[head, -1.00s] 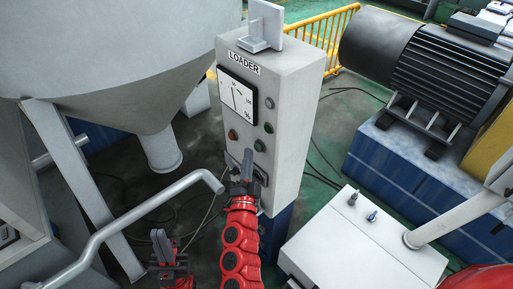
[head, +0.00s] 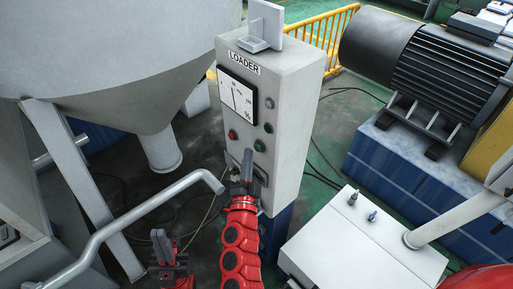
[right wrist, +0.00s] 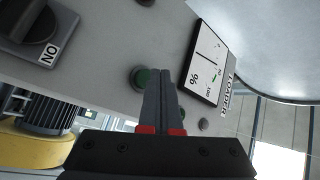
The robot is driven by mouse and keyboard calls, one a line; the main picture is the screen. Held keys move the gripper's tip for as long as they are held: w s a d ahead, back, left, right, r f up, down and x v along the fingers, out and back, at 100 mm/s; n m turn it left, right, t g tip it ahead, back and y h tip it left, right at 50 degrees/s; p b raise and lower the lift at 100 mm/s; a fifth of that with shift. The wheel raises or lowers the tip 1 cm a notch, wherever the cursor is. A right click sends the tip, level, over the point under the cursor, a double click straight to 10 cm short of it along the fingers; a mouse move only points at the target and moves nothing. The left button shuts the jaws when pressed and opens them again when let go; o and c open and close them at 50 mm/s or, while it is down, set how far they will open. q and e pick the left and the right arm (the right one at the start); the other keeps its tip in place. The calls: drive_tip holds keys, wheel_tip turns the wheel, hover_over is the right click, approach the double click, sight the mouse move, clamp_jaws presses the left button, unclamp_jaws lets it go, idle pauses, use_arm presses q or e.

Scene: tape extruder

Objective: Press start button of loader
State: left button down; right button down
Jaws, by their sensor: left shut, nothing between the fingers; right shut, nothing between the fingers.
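The loader (head: 270,85) is a grey upright box with a LOADER label and a dial gauge. On its front a green button (head: 259,145) sits below and left of a second green button (head: 268,127); a red button (head: 232,134) is at the left. My right gripper (head: 247,157) is shut and empty, with its fingertips just below and left of the lower green button. The right wrist view shows a green button (right wrist: 145,79) right beside the shut fingertips (right wrist: 165,75); I cannot tell if they touch. My left gripper (head: 160,240) is shut and empty, low and left, away from the loader.
A dark rotary switch (right wrist: 40,25) on the panel shows in the right wrist view. A bent grey pipe (head: 150,215) crosses left of my right arm. A large hopper (head: 110,60) stands at the left, a white box (head: 365,245) at the right.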

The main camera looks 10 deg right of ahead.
drive_tip(key=shift+w+d, duration=0.3)
drive_tip(key=shift+w+d+b, duration=0.3)
drive_tip(key=shift+d+b, duration=0.15)
drive_tip(key=shift+b, duration=0.1)
idle(0.8)
drive_tip(key=shift+s+a, duration=0.1)
drive_tip(key=shift+a, duration=0.05)
drive_tip(key=shift+s+a+p, duration=0.35)
drive_tip(key=shift+s+a, duration=0.15)
drive_tip(key=shift+a, duration=0.05)
drive_tip(key=shift+a, duration=0.1)
idle(0.3)
drive_tip(key=s+a+p, duration=0.1)
drive_tip(key=a, duration=0.1)
drive_tip(key=s+a, duration=0.2)
drive_tip(key=shift+p, duration=0.4)
